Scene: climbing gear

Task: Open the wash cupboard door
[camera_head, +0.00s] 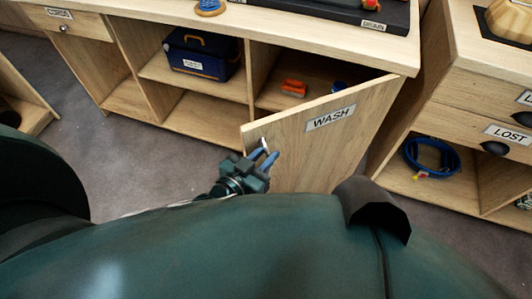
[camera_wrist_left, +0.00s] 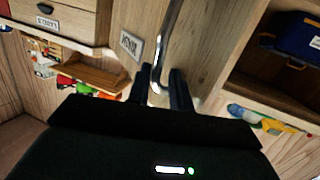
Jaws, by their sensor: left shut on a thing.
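The wash cupboard door (camera_head: 315,140), pale wood with a WASH label (camera_head: 331,117), stands partly open, swung out from the cabinet. Its right side meets the cabinet's right end. My left gripper (camera_head: 262,158) is at the door's free edge side, shut on the metal bar handle. In the left wrist view the handle (camera_wrist_left: 166,45) runs between the two dark fingers (camera_wrist_left: 166,88), and the door with its label (camera_wrist_left: 130,45) fills the area behind. My right gripper is in neither view.
Inside the opened compartment lies an orange item (camera_head: 293,88). A blue box (camera_head: 203,54) sits on the shelf to the left. At right, a second cabinet has a LOST drawer (camera_head: 495,136) and a blue rope coil (camera_head: 431,157) below. Grey floor lies in front of the cabinets.

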